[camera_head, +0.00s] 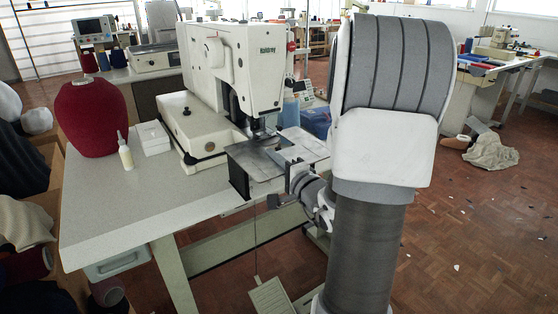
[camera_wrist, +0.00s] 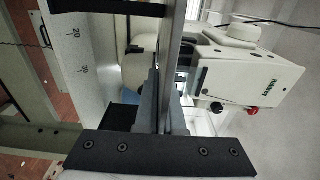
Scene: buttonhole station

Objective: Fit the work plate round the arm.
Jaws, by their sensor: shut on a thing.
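The work plate (camera_head: 254,163) is a flat grey metal sheet, roughly level under the head of the cream sewing machine (camera_head: 245,62). In the wrist view a thin metal strip, likely the plate (camera_wrist: 173,65), appears edge-on. My gripper (camera_head: 288,172) is shut on the plate's near right side, in front of the machine. The machine's arm is mostly hidden by the plate and my gripper in the head view; a rounded cream part, perhaps this arm, shows beside the strip in the wrist view. I cannot tell whether the plate surrounds or touches the arm.
A blue bin (camera_head: 315,120) stands behind the plate. A pedal (camera_head: 272,298) hangs low in front.

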